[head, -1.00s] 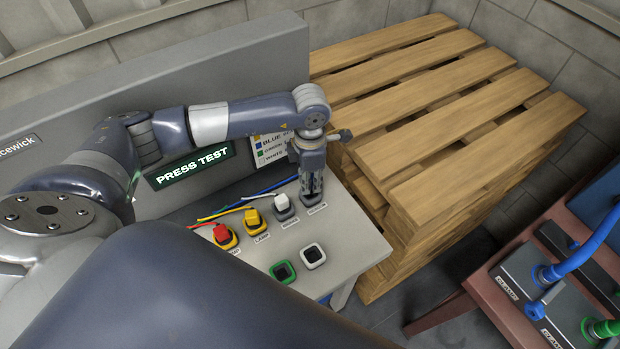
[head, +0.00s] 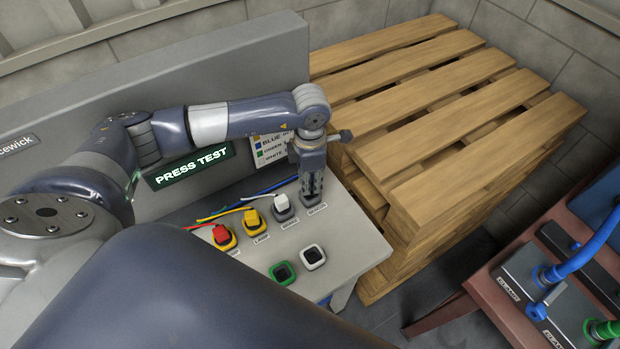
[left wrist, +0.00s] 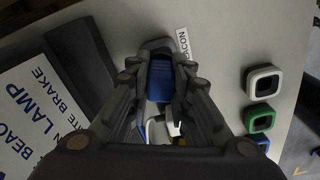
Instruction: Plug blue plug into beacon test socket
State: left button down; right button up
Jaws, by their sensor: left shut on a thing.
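My left gripper (head: 313,196) points down at the BEACON place at the far right end of the plug row on the grey bench. It is shut on the blue plug (left wrist: 160,82), which shows between the fingers in the left wrist view. The dark beacon socket (left wrist: 157,44) is just beyond the plug, beside the BEACON label (left wrist: 185,42). The plug looks lined up with the socket, but I cannot tell how deep it sits. In the head view the fingers hide plug and socket. My right gripper is not in view.
Red (head: 222,234), yellow (head: 251,217) and white (head: 282,201) plugs sit in the row to the left. Green (head: 282,272) and white (head: 313,257) framed buttons are nearer. A panel sign (head: 192,165) reads PRESS TEST. A wooden pallet stack (head: 440,130) stands right of the bench.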

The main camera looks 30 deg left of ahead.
pick_arm(q)
jog(key=shift+f+b, duration=1)
jog(key=shift+f, duration=0.25)
jog(key=c, duration=1.4)
grip_release()
jog(key=shift+o, duration=0.2)
